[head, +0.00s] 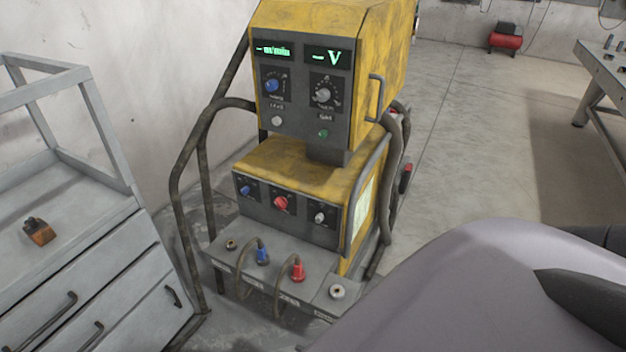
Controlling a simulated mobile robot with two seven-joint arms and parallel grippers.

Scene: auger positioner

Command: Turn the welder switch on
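The yellow and grey welder (300,165) stands in the middle of the head view. Its upper panel has lit green displays (327,57), a blue knob (272,86), a grey knob (323,95), a white button (277,121) and a green button (323,134). The lower panel has a small blue knob (245,190), a red knob (281,203) and a white knob (320,217). I cannot tell which of these is the switch. A large grey part of my own body fills the lower right. Neither gripper is in view.
A grey drawer cabinet (120,262) stands at the left with a small orange-brown object (39,231) on it. Cables with blue (262,254) and red (298,270) plugs sit at the welder's base. A metal table (605,70) stands far right. The floor right of the welder is clear.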

